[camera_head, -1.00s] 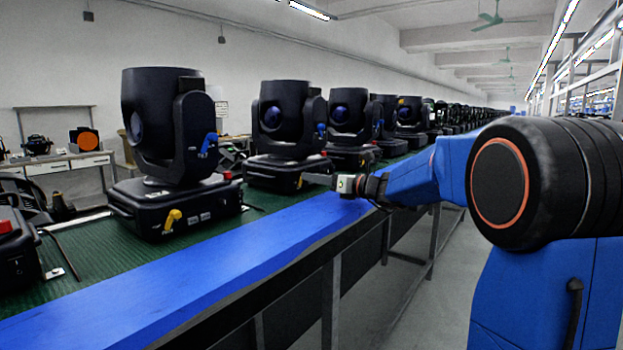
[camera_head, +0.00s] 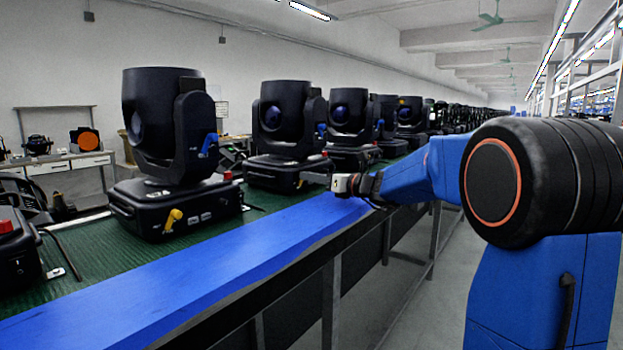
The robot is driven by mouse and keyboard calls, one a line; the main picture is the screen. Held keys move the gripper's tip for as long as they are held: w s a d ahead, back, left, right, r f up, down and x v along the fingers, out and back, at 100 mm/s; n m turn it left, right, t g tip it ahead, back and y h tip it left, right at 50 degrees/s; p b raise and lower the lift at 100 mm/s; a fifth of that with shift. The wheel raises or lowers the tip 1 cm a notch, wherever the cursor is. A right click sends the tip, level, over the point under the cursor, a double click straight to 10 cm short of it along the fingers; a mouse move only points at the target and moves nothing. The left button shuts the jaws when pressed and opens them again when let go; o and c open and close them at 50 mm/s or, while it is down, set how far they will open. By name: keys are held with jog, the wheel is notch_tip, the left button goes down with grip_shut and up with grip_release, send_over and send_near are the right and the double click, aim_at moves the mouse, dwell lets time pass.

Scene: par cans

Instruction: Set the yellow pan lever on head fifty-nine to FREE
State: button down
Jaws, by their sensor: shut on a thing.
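A row of black moving heads stands on the green belt. The nearest full head (camera_head: 162,130) has a yellow lever (camera_head: 173,220) on its base and a blue lever (camera_head: 209,143) on its yoke. My gripper (camera_head: 318,179) is at the base of the second head (camera_head: 285,135), at its front right corner. Its jaws are shut on the yellow lever there, of which only a small bit (camera_head: 301,183) shows beside the fingers. The lever's setting is hidden by the jaws and too small to tell. I cannot read the head numbers.
A blue rail (camera_head: 190,270) runs along the belt's front edge, below my forearm. More heads (camera_head: 350,125) stand close behind the second one. A bench (camera_head: 65,160) stands at the back left. The aisle floor on the right is clear.

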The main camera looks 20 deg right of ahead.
jog(key=n, duration=0.4)
jog(key=shift+s+a+r, duration=0.15)
jog(key=shift+s+a, duration=0.1)
jog(key=shift+a, duration=0.05)
jog(key=n, duration=0.3)
jog(key=a+n, duration=0.1)
jog(key=shift+s+n, duration=0.3)
jog(key=shift+s, duration=0.05)
jog(key=c, duration=1.7)
grip_release()
jog(key=shift+c, duration=0.2)
jog(key=shift+s, duration=0.1)
jog(key=v, duration=1.7)
jog(key=shift+d, duration=0.15)
